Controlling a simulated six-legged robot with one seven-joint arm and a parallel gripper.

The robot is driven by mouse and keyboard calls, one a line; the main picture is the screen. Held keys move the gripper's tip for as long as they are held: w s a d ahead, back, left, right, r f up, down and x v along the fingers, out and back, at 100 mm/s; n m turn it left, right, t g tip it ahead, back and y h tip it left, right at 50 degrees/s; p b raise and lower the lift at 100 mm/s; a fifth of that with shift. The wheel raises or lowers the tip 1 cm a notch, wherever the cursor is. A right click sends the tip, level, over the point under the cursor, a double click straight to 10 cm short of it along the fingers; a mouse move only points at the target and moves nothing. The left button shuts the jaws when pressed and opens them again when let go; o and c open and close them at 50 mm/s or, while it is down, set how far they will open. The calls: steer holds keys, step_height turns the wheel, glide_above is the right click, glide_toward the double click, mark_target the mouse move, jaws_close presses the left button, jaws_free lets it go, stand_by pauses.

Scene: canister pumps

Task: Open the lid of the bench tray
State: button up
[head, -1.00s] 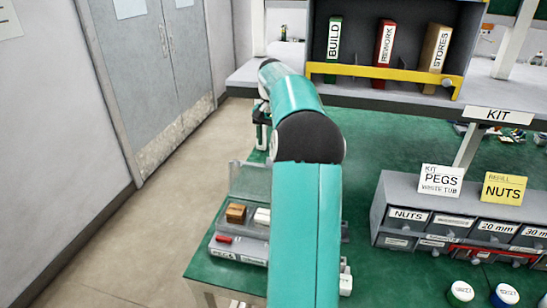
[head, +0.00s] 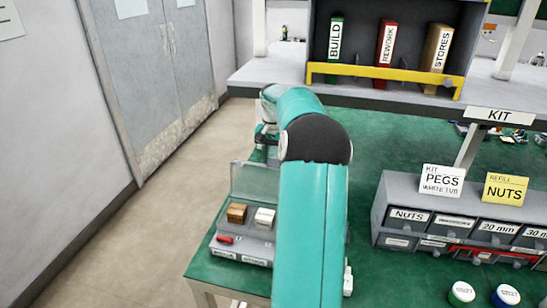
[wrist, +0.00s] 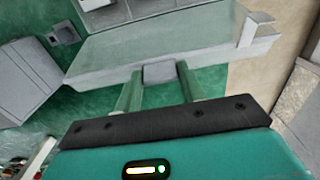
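The bench tray (head: 240,250) sits at the left end of the green bench top. Its compartments hold a brown block, a white block and a red piece. A clear panel, seemingly its lid (head: 253,181), shows at the back of the tray; its exact tilt is hard to judge. In the wrist view my gripper's two green fingers (wrist: 158,85) stand apart, one on each side of a small grey tab (wrist: 158,73) on the edge of a long grey part. I cannot tell whether they press on it.
A grey drawer unit (head: 450,226) with KIT PEGS and NUTS cards stands to the right. White and blue caps (head: 505,296) lie in front of it. A shelf with a yellow bar (head: 385,74) is behind. Open floor (head: 130,245) lies left of the bench.

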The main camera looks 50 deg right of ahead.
jaws_close()
steer(key=shift+s+a+r+t+h, duration=0.15)
steer(key=shift+s+a+h, duration=0.2)
steer(key=shift+a, duration=0.3)
steer(key=shift+s+a+r+t+h, duration=0.1)
steer(key=shift+a+t+h, duration=0.1)
steer(key=shift+a+h, duration=0.35)
steer(key=shift+s+a+r+t+h, duration=0.15)
steer(key=shift+s+a+h, duration=0.15)
steer(key=shift+a, duration=0.4)
steer(key=shift+s+a+f, duration=0.1)
steer(key=shift+s+a, duration=0.15)
steer(key=shift+a, duration=0.35)
steer(key=shift+s+a+f, duration=0.1)
steer(key=shift+s+a, duration=0.15)
steer(key=shift+a, duration=0.3)
steer(key=o, duration=1.1)
jaws_free()
steer(key=shift+o, duration=0.5)
steer(key=shift+r, duration=0.1)
steer(key=v, duration=1.3)
steer(key=shift+a+r, duration=0.15)
steer(key=shift+r, duration=0.1)
